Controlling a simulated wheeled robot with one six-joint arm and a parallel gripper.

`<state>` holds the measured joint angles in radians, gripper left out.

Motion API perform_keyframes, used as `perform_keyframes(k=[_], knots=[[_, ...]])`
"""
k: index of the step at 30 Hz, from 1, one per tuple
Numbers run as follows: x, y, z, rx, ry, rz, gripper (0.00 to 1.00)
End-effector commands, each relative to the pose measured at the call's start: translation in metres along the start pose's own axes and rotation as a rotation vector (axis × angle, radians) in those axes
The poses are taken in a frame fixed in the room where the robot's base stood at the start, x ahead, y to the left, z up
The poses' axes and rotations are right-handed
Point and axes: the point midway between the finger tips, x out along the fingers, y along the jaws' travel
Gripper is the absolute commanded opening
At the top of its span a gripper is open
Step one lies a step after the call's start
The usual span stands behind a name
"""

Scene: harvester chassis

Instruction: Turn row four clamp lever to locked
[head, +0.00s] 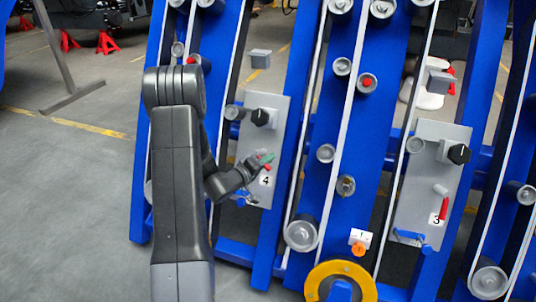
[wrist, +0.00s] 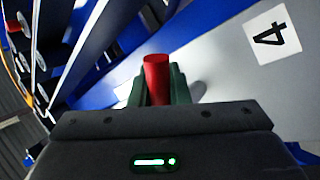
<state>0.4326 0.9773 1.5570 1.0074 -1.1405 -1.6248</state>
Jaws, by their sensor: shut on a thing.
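The row four plate (head: 270,118) is a grey panel on the blue chassis, with a number 4 label (head: 266,181) that also shows at the upper right of the wrist view (wrist: 272,35). My gripper (head: 262,160) is at this plate, just above the label. In the wrist view its green fingers (wrist: 159,88) are shut on the red lever (wrist: 156,72), whose rounded end sticks out between them. Only a little red of the lever (head: 268,168) shows in the head view. The lever's pivot and any locked mark are hidden.
A black knob (head: 260,117) sits above my gripper on the same plate. A similar plate labelled 3 (head: 436,219) with a red lever (head: 444,207) stands to the right. Blue beams, belts and rollers surround both. Open grey floor (head: 70,190) lies to the left.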

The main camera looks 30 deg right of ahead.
Motion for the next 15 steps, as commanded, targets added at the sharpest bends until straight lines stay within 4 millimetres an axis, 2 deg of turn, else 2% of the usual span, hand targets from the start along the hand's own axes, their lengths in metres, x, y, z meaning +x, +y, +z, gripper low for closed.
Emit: perform_keyframes(k=[15], knots=[[-0.013, -0.012, -0.003, 0.404, -0.274, -0.061, 0.00]])
